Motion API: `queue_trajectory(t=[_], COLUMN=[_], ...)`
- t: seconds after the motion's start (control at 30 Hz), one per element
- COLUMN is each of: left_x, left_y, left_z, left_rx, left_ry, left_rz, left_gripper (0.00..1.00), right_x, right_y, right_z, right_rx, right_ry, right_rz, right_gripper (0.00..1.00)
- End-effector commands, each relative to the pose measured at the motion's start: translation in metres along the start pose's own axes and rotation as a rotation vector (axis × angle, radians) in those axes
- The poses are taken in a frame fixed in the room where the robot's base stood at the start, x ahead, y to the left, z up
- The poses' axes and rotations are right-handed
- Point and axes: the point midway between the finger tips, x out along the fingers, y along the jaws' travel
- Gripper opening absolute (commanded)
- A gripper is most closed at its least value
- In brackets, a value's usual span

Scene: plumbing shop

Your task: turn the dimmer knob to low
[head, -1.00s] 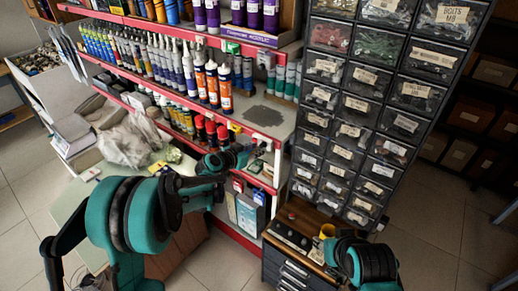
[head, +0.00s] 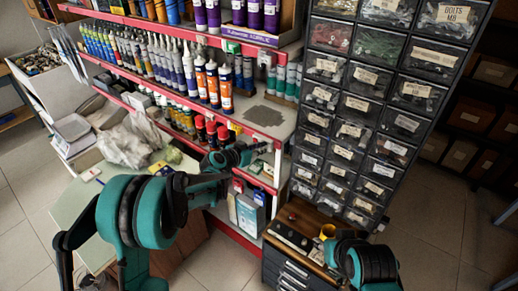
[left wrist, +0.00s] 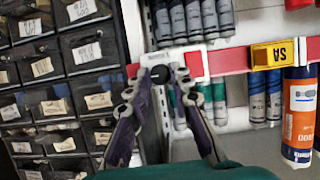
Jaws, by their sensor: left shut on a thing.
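The dimmer is a white plate (left wrist: 193,64) with a round black knob (left wrist: 159,74), set on the red shelf edge in the left wrist view. My left gripper (left wrist: 165,73) has its two fingertips closed around the knob, one on each side. In the head view my left gripper (head: 260,148) reaches the shelf edge just left of the drawer cabinet. The knob is too small and too covered there to make out. Any setting marks on the dimmer cannot be read.
The cabinet of small labelled drawers (head: 351,105) stands close to the right of the left gripper. Orange cartridges (head: 219,87) and other tubes fill the shelves. A low drawer unit (head: 300,262) stands below. The tiled floor (head: 222,258) is open in front.

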Motion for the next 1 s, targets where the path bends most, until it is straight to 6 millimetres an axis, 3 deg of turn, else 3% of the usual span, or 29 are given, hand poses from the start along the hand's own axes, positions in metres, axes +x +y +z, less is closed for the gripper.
queue_trajectory(t=[0.27, 1.0], left_x=[0.001, 0.002], left_y=[-0.003, -0.009], left_z=[0.002, 0.006], left_rx=[-0.151, -0.796], left_ry=[0.001, 0.001], left_rz=[0.061, 0.329], left_gripper=[0.0, 0.0], right_x=[0.009, 0.043], right_y=[0.0, 0.0], right_z=[0.006, 0.03], right_rx=[0.0, 0.0], right_ry=[0.0, 0.0], right_rz=[0.0, 0.0], right_gripper=[0.4, 0.4])
